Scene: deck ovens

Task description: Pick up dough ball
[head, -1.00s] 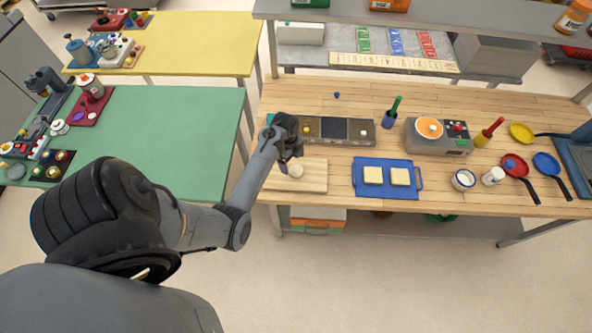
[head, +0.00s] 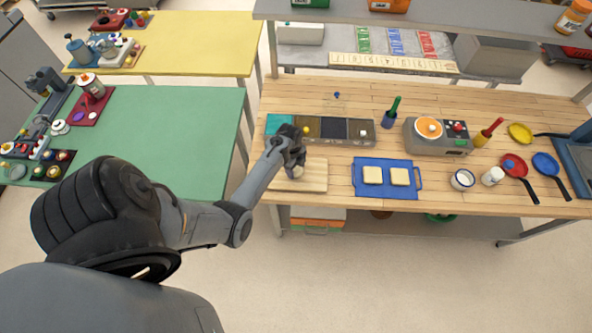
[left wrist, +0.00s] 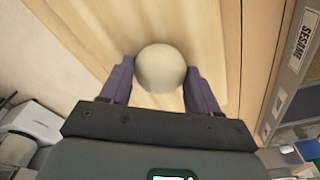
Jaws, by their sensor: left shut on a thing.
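The dough ball (left wrist: 161,67) is pale, round and smooth in the left wrist view. It lies between the two fingers of my left gripper (left wrist: 160,80), which is shut on it. In the head view my left gripper (head: 296,168) is over the wooden board (head: 315,176) at the left front of the worktable. The dough ball is mostly hidden by the gripper there. I cannot tell whether the ball still touches the board. My right gripper is not in view.
Behind the board is a row of topping bins (head: 334,129), one labelled sesame. To the right, a blue tray (head: 388,191) holds two pale slabs. Further right are a grey scale-like device (head: 438,138), cups and pans. A green table (head: 170,130) stands at the left.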

